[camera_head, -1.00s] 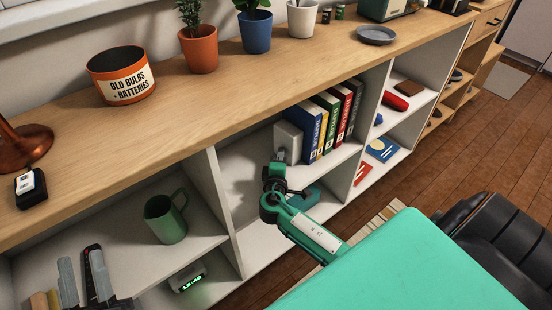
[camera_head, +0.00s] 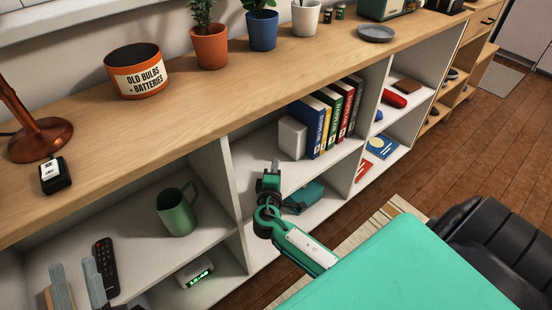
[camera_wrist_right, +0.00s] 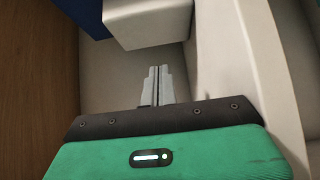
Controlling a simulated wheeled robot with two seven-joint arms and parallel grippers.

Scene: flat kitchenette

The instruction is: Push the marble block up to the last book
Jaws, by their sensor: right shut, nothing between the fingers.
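The marble block (camera_head: 291,138) is pale grey and stands upright on the middle shelf. It also shows at the top of the right wrist view (camera_wrist_right: 145,22). It stands right beside the blue book (camera_head: 306,128), the leftmost of the row; no clear gap shows, but I cannot tell if they touch. My right gripper (camera_head: 275,164) is shut and empty, in front of and left of the block, its tips (camera_wrist_right: 158,70) apart from it. My left gripper (camera_head: 77,270) is at the lower left, its two fingers spread and nothing seen between them.
A white upright divider (camera_head: 217,180) stands left of my right gripper. The left compartment holds a green mug (camera_head: 176,209) and a remote (camera_head: 106,267); a lit clock (camera_head: 195,272) is below. The shelf left of the block is bare.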

